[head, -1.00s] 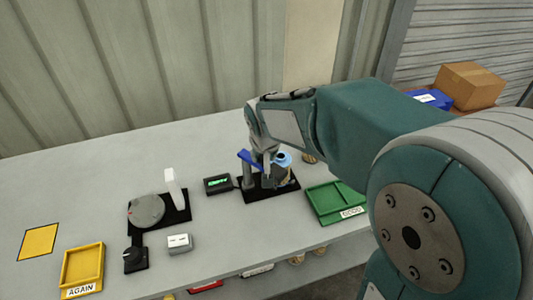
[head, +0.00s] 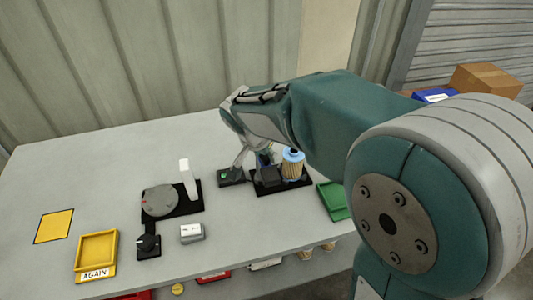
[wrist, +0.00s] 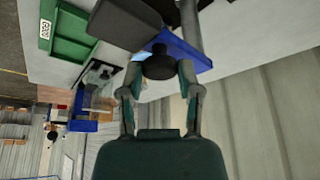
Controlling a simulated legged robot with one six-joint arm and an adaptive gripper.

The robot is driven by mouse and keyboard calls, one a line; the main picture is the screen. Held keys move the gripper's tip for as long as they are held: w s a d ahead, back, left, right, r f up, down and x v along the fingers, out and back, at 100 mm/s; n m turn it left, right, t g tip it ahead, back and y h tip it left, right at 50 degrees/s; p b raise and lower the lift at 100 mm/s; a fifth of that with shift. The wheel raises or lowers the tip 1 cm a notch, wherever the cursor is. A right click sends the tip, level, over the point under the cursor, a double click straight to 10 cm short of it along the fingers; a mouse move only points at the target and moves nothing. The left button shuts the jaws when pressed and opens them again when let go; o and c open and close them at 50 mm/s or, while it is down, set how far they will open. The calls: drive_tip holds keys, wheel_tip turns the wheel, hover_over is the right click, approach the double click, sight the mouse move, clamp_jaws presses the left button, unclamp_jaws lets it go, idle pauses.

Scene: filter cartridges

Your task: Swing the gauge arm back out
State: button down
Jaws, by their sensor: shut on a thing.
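The blue gauge arm (wrist: 188,54) shows in the wrist view with a black knob (wrist: 158,64) on it. My gripper (wrist: 158,78) has its two fingers closed around this knob. In the head view my gripper (head: 252,157) is low over the left part of the black gauge base (head: 290,187), and only a bit of the gauge arm (head: 265,159) shows behind it. A pleated filter cartridge (head: 293,167) with a light blue cap stands upright on the base, right of my gripper and apart from it.
A small display box (head: 231,177) sits left of the base. The green tray (head: 334,201) is to the right. A turntable (head: 159,201) with a white post (head: 187,178), a black dial (head: 148,244), a yellow AGAIN tray (head: 97,250) and a yellow square (head: 54,226) lie left.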

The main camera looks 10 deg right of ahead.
idle(0.4)
drive_tip(key=shift+c, duration=1.5)
unclamp_jaws()
drive_tip(key=shift+w, duration=0.1)
drive_tip(key=shift+a, duration=0.15)
drive_tip(key=shift+r, duration=0.1)
drive_tip(key=v, duration=1.1)
drive_tip(key=shift+a+r, duration=0.2)
drive_tip(key=shift+r, duration=0.1)
drive_tip(key=s+d+f+n+t+y, duration=0.1)
drive_tip(key=s+d+n, duration=0.2)
drive_tip(key=s+d, duration=0.3)
drive_tip(key=s+d+f+n+t+y, duration=0.1)
drive_tip(key=s+d+n, duration=0.3)
drive_tip(key=s, duration=0.7)
drive_tip(key=shift+s+d+f+n+y, duration=0.2)
drive_tip(key=shift+d+f+n+y, duration=0.15)
drive_tip(key=shift+d+f, duration=0.45)
